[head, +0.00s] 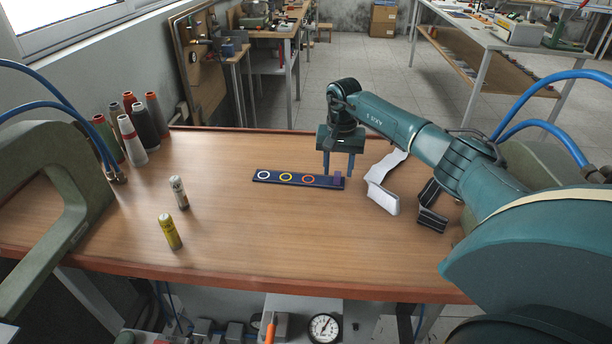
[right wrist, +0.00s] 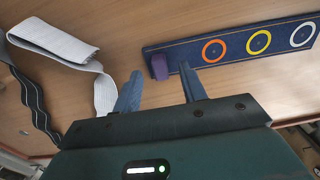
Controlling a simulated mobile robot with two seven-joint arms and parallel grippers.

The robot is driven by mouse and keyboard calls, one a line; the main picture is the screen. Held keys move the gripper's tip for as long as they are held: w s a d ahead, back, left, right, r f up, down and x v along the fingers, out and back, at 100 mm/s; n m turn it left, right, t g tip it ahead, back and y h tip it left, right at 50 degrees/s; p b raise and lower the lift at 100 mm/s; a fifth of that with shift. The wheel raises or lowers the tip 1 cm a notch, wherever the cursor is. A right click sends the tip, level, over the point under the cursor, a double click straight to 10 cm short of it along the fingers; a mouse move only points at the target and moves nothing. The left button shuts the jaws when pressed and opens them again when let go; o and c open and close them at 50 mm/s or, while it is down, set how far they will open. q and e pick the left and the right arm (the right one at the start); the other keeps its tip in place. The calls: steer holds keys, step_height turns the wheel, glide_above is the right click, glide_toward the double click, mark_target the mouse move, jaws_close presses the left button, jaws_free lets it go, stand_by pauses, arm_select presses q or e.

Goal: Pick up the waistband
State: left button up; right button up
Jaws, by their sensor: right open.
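Two bands lie on the table right of my right gripper in the head view. One is a white folded band (head: 382,198) with a loose tail, also in the right wrist view (right wrist: 55,42). The other is a dark band with pale stripes (head: 432,208), at the left edge of the right wrist view (right wrist: 32,90). I cannot tell which is the waistband. My right gripper (head: 338,172) is open and empty, above the table near the right end of a dark blue strip. Its two blue fingers (right wrist: 160,78) are apart, with neither band between them. My left gripper is not seen.
The dark blue strip (head: 272,178) carries white, yellow and orange rings and a purple block (head: 338,179). A white tube (head: 179,193) and a yellow tube (head: 170,232) stand at left. Several thread cones (head: 132,140) stand at the back left. The front middle is clear.

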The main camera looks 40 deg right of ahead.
steer(key=shift+f, duration=0.6)
jaws_close()
